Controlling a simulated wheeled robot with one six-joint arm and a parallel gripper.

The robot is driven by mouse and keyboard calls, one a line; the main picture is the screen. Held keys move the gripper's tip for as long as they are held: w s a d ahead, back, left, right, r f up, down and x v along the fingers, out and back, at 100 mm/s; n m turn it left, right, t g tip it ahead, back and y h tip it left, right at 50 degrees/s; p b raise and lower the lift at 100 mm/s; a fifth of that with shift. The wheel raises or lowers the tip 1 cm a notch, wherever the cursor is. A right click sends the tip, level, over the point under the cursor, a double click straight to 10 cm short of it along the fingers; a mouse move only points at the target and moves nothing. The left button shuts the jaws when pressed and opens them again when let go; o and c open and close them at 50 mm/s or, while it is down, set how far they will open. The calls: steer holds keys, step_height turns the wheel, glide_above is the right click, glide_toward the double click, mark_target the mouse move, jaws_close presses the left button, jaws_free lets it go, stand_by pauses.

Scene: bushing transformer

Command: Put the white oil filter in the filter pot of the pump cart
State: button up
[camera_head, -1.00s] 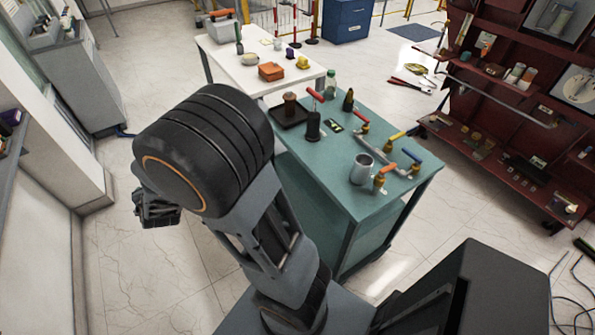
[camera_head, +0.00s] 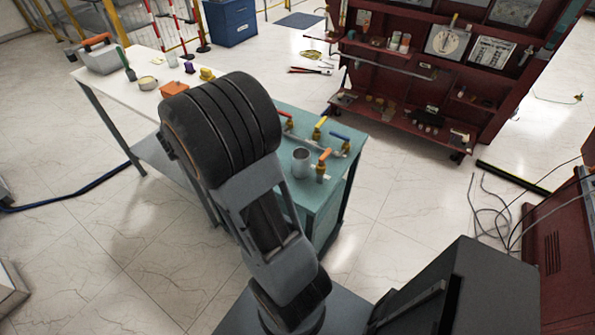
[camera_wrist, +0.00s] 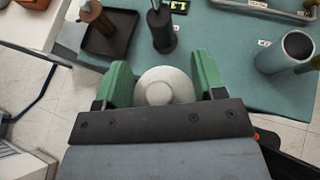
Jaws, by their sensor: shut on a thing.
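The white oil filter (camera_wrist: 163,86) is between the green fingers of my gripper (camera_wrist: 163,80) in the wrist view, which shuts on it from both sides. Only its round white end shows. The teal-topped pump cart (camera_wrist: 222,62) lies beyond and below it; the cart also shows in the head view (camera_head: 325,205). A grey open-topped cylinder, which looks like the filter pot (camera_wrist: 287,52), stands upright on the cart, right of the filter and apart from it. The pot also shows in the head view (camera_head: 301,163), where my arm hides gripper and filter.
Valves with coloured handles (camera_head: 322,166) stand close beside the pot. A dark tray (camera_wrist: 108,46) with a brown part and a black upright tool (camera_wrist: 162,32) are on the cart's left. A white table (camera_head: 108,84) adjoins the cart. A red shelf (camera_head: 385,92) stands behind.

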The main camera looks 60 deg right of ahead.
steer(key=s+d+r+m+g+y, duration=0.2)
steer(key=s+d+m+g, duration=1.25)
steer(key=s, duration=0.55)
step_height(320, 180, down, 10)
steer(key=s+d+t+p, duration=0.1)
steer(key=shift+s+d+r+n+y+p, duration=0.2)
steer(key=shift+r+n+y+p, duration=0.05)
steer(key=shift+n+y+p, duration=0.2)
steer(key=shift+f, duration=0.1)
steer(key=shift+f+b, duration=0.5)
